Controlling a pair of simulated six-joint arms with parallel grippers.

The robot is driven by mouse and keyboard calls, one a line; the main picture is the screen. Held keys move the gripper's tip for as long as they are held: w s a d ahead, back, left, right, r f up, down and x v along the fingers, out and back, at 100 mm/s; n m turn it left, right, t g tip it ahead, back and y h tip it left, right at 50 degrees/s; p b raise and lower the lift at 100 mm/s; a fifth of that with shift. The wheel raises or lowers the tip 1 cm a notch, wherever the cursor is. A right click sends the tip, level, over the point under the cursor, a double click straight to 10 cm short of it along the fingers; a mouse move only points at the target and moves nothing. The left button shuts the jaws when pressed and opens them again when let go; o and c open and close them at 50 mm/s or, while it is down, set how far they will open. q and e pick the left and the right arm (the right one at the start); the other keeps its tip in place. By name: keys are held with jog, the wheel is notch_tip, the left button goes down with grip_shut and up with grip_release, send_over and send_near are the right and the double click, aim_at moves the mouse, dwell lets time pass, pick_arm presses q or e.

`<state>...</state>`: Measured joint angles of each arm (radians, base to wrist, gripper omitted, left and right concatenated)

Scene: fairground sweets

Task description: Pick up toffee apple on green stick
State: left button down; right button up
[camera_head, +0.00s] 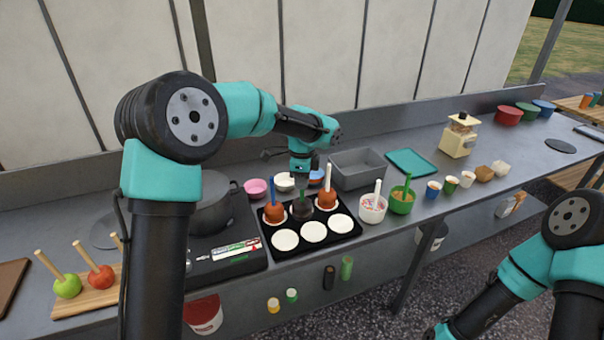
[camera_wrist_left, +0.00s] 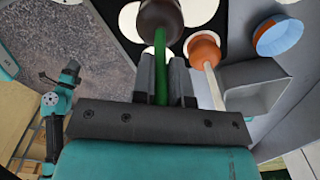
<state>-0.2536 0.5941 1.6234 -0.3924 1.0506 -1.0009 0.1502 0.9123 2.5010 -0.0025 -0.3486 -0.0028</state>
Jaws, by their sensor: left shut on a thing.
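The toffee apple on the green stick (camera_head: 301,212) is dark brown and is at the middle of the back row of a black tray (camera_head: 268,235). It is upright; I cannot tell whether it touches the tray. My left gripper (camera_head: 301,182) is above it, shut on its green stick. In the left wrist view the stick (camera_wrist_left: 160,65) runs between the two fingers (camera_wrist_left: 163,78) to the dark apple (camera_wrist_left: 160,17). My right arm is at the lower right of the head view; its gripper is too small and unclear in the left wrist view to read.
Orange-brown toffee apples on a blue stick (camera_head: 275,214) and a white stick (camera_head: 327,201) stand close on either side. White discs (camera_head: 314,232) line the tray's front row. A grey bin (camera_head: 358,170) and bowls are nearby. A pot (camera_head: 212,207) stands left.

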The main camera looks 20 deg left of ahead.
pick_arm(q)
jog(key=s+d+r, duration=0.1)
jog(key=s+d, duration=0.1)
jog(key=s, duration=0.7)
jog(key=shift+s+d, duration=0.2)
jog(key=shift+d, duration=0.2)
